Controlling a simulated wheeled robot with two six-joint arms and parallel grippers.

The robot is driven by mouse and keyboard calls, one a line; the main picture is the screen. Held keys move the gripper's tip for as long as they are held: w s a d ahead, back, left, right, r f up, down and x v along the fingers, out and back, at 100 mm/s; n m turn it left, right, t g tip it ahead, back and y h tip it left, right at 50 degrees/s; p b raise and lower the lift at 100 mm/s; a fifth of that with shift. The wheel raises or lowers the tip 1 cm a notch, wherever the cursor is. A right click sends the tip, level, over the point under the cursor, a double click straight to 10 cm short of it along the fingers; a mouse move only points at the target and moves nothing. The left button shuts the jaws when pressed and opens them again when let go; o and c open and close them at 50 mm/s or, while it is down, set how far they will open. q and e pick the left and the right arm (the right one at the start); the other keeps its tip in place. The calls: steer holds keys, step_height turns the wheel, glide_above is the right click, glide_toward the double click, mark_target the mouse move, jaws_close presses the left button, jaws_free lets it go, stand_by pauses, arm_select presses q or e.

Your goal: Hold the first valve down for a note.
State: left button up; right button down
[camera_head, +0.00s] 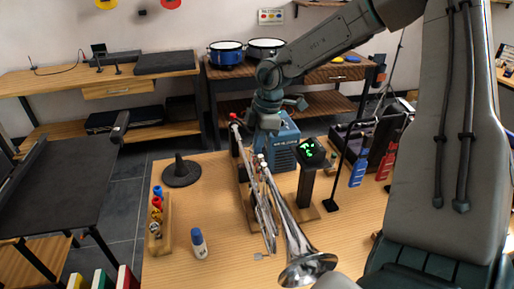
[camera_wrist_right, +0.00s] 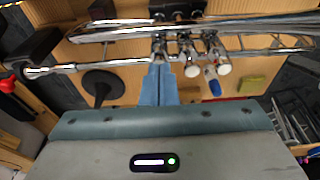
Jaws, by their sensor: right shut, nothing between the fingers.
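A silver trumpet (camera_head: 268,200) lies on a wooden stand on the table in the head view, its bell towards me. In the right wrist view the trumpet (camera_wrist_right: 125,62) spans the top. Two white-capped valves (camera_wrist_right: 193,70) and (camera_wrist_right: 222,66) show there side by side. My right gripper (camera_wrist_right: 160,70) is shut and empty, its blue fingertips at the valve left of those two. That valve's cap is hidden behind the fingers, so I cannot tell whether it is pressed. In the head view my right gripper (camera_head: 259,142) hangs over the valve section. My left gripper is not in view.
A black cone stand (camera_head: 181,172), a wooden mouthpiece rack (camera_head: 160,240) and a white bottle (camera_head: 198,243) are left. Table between rack and trumpet is mostly clear.

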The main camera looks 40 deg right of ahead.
step_height(320, 180, up, 7)
steer(key=p, duration=0.2)
stand_by(0.4)
stand_by(0.5)
